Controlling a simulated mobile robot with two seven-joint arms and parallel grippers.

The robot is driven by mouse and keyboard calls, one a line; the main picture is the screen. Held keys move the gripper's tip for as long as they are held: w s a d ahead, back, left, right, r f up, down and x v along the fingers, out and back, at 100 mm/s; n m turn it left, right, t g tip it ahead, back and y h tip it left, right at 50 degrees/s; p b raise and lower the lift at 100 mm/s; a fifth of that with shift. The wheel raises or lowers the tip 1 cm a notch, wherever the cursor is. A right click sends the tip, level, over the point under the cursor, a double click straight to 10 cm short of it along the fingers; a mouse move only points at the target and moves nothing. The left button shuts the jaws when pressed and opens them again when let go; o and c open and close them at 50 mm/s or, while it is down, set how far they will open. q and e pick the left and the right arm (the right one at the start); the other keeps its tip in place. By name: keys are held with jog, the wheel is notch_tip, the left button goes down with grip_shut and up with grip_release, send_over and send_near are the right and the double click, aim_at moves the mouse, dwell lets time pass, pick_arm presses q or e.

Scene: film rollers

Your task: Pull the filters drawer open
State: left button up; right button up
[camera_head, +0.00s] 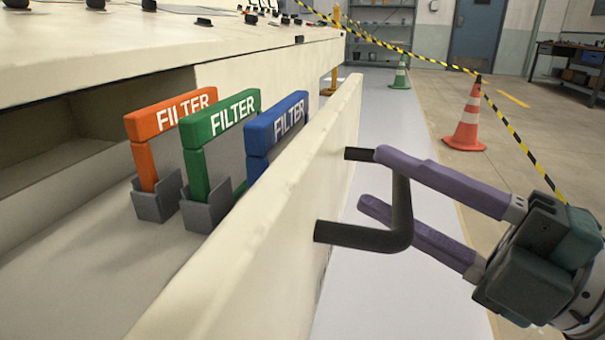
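The filters drawer (265,245) is pulled out from the cream cabinet, with its interior showing. Inside stand an orange filter (146,158), a green filter (197,167) and a blue filter (262,143); grey holders show at the orange and green ones. A dark bar handle (362,237) sticks out from the drawer's front panel. My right gripper (369,178) has its two purple fingers spread apart, on either side of the handle's bar. It looks open; whether a finger touches the bar I cannot tell. My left gripper is not in view.
The cream worktop (200,45) with small dark knobs lies above the drawer. An orange cone (466,125) and a green cone (400,75) stand on the floor beyond, with yellow-black tape strung past them. The grey floor strip in front of the drawer is clear.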

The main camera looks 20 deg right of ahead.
jog(key=p+v, duration=0.2)
jog(key=v, duration=0.8)
dwell(0.4)
